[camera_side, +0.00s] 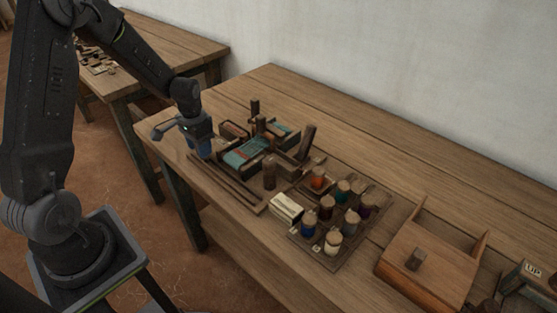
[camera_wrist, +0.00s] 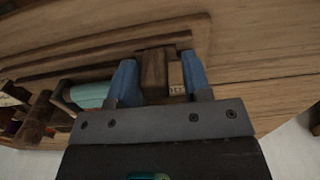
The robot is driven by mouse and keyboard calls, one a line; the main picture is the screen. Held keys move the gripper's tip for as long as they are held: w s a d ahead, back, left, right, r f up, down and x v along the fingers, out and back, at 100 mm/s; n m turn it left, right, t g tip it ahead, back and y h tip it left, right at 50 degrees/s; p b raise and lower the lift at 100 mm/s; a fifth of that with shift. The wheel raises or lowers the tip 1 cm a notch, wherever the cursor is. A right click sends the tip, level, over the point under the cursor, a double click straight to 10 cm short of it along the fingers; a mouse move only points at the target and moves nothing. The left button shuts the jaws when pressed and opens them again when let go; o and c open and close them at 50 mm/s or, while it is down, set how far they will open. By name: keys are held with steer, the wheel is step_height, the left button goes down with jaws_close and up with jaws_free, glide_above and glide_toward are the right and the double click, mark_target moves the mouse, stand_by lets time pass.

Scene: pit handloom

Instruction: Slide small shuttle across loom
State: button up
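The small loom stands on the near left part of the table, with teal cloth (camera_side: 250,152) on its wooden frame; the cloth also shows at left in the wrist view (camera_wrist: 90,95). My gripper (camera_side: 205,151) is at the loom's left end, pointing down close to the table. Its blue fingers (camera_wrist: 160,82) are apart in the wrist view. A dark brown wooden block (camera_wrist: 151,72) and a pale marked piece (camera_wrist: 176,78) show between them; I cannot tell whether the fingers touch either. I cannot clearly tell which piece is the small shuttle.
Long wooden sticks (camera_side: 228,183) lie along the front edge. A tray (camera_side: 331,263) of several coloured spools stands right of the loom, with a cream block (camera_side: 286,207) beside it. A wooden box (camera_side: 428,262) is farther right.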

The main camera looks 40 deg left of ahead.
steer(key=shift+o, duration=0.8)
steer(key=shift+r, duration=3.25)
steer(key=shift+d+r, duration=0.1)
steer(key=shift+r, duration=0.1)
steer(key=s+d+r+t, duration=0.5)
steer(key=s+d+r, duration=1.1)
steer(key=d, duration=0.1)
steer(key=shift+d+r+t, duration=0.25)
steer(key=shift+d+t, duration=0.05)
